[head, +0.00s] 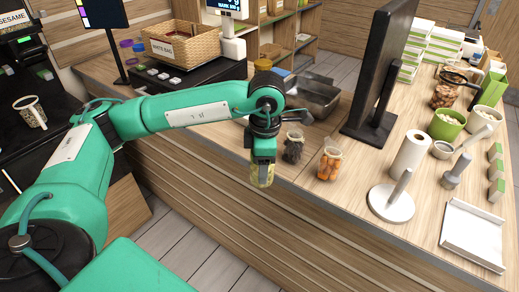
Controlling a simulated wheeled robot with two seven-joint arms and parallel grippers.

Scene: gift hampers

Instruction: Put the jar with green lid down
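A glass jar (262,176) with yellowish-green contents hangs upright below my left gripper (263,158). The gripper comes down from above and appears shut on the jar's top, which it hides, so I cannot see a green lid clearly. The jar appears over the front edge of the wooden counter (225,130), and I cannot tell its height above it. My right gripper is not in view.
A jar with dark contents (293,147) and a jar with orange contents (329,164) stand just right of the held jar. A black monitor (379,75), a paper towel roll (410,153) and a white tray (473,236) stand further right. A wicker basket (180,43) is at the back left.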

